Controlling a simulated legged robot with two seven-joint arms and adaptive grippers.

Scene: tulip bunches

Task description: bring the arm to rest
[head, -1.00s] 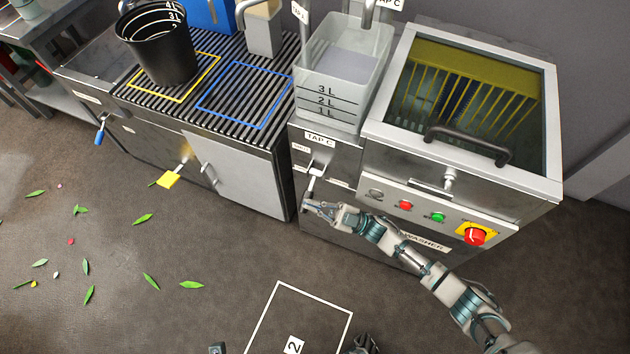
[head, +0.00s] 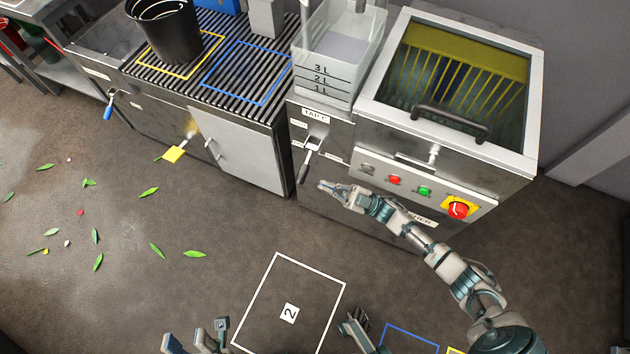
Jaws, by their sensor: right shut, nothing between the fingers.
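My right gripper (head: 336,187) is at the end of my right arm, which comes in from the lower right. It is shut and empty, in front of the washer cabinet. It is a little below and to the right of the tap C lever (head: 305,166), with a visible gap between them. The lever slants downward. My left gripper (head: 196,338) shows only in part at the bottom edge, as grey blocky pieces, and its opening is unclear.
The washer (head: 450,150) has red and green buttons and a red knob. A clear measuring tank (head: 338,75) stands beside it, and a black bucket (head: 165,35) on the slatted counter. Leaves lie on the floor. A white floor square marked 2 (head: 317,275) is empty.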

